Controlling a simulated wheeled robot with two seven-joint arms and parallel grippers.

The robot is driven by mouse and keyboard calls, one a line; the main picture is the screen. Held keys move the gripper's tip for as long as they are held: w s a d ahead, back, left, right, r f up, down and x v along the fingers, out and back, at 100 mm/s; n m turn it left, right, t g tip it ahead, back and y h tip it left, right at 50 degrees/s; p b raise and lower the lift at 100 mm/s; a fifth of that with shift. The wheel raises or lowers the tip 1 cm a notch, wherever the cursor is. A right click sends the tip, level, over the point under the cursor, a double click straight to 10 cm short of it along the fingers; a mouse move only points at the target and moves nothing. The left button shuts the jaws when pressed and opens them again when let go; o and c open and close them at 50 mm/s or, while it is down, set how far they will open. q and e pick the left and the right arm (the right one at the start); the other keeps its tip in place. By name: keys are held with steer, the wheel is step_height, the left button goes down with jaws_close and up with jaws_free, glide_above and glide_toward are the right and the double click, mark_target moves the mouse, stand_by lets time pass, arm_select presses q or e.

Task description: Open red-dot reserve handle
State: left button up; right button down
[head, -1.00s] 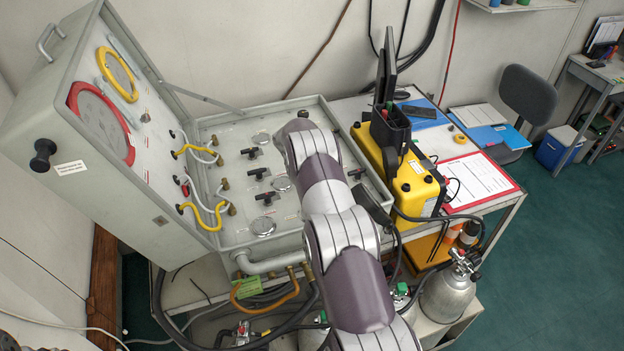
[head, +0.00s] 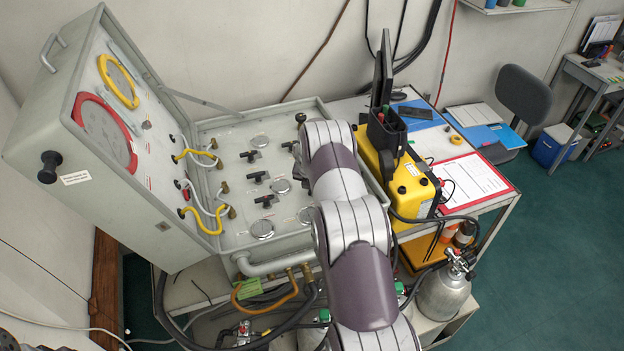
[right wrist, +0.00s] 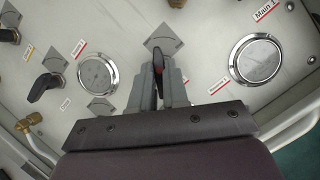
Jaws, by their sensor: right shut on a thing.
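The valve panel (head: 230,232) lies in the open grey case, with several black T-handles in the head view, such as one (head: 257,177) left of my right arm. In the right wrist view my right gripper (right wrist: 159,75) is shut on a dark handle (right wrist: 158,56) with a reddish patch, seen nearly edge-on between the fingers. A grey diamond plate (right wrist: 160,40) shows behind it. Whether the reddish patch is the red dot is unclear. Another black handle (right wrist: 46,86) is at the left. My right arm hides the right gripper in the head view. My left gripper is out of view.
Round gauges flank the gripper, one at the left (right wrist: 97,74) and one at the right (right wrist: 257,60). The raised lid (head: 150,205) carries yellow and white hoses (head: 205,222). A yellow unit (head: 412,190) stands close to the right of my arm.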

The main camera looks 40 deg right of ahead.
steer(key=shift+r, duration=0.1)
stand_by(0.4)
steer(key=c, duration=1.1)
jaws_free()
steer(key=b+v, duration=0.3)
steer(key=v, duration=0.9)
steer(key=shift+s+a+r, duration=0.1)
steer(key=shift+s+r, duration=0.05)
steer(key=shift+r, duration=0.15)
steer(key=shift+f, duration=0.1)
steer(key=shift+c, duration=0.2)
